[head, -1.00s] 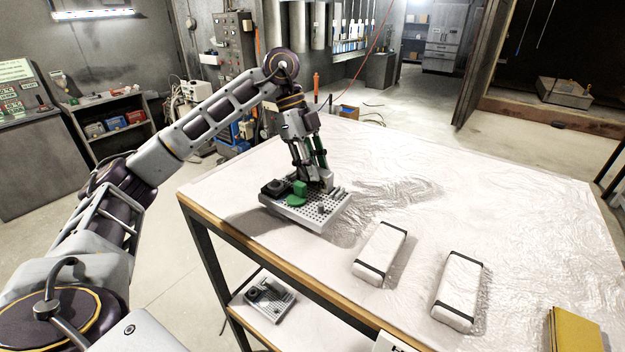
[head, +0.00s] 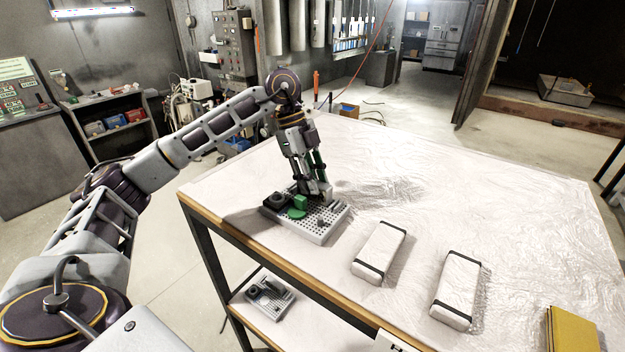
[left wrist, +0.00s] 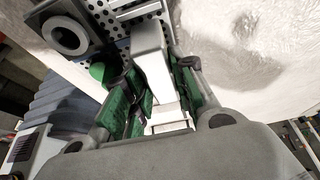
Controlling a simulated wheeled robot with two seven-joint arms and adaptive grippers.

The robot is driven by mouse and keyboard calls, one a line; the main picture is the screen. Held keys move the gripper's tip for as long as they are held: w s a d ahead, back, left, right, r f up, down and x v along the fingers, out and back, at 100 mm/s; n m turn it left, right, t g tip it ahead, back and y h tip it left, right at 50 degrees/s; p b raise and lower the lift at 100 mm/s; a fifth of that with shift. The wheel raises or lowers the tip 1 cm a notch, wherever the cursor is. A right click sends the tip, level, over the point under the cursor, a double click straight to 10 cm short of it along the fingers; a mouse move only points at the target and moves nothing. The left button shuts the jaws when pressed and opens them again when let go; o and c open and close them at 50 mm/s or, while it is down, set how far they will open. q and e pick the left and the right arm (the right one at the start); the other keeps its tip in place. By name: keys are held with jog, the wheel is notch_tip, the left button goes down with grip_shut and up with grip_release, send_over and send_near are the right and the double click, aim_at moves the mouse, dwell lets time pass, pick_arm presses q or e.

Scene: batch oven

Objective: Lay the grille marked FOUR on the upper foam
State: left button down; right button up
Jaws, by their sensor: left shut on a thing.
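A grey perforated grille (head: 325,228) carries a dark ring-shaped part, a green block and a green disc. It is at the left front of the table top, level with or very close to the white wrinkled covering (head: 480,190); I cannot tell if it touches. No FOUR mark is readable. My left gripper (head: 318,197) comes down from above and is shut on an upright pale handle (left wrist: 150,55) of the grille. Its green finger pads sit either side of the handle in the left wrist view. The fingertips are partly hidden. My right gripper is out of view.
Two white blocks with dark end bands, one nearer (head: 380,252) and one farther right (head: 456,290), lie right of the grille. A yellow object (head: 575,330) is at the lower right. A similar grille (head: 268,297) lies on the lower shelf. The table's back half is clear.

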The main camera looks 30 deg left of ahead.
pick_arm(q)
jog(key=c, duration=1.2)
grip_release()
jog(key=shift+o, duration=0.2)
jog(key=shift+r, duration=0.1)
jog(key=b+v, duration=0.1)
jog(key=v, duration=0.8)
jog(key=shift+a+r+b, duration=0.1)
jog(key=shift+r+b, duration=0.25)
jog(key=shift+v, duration=1.15)
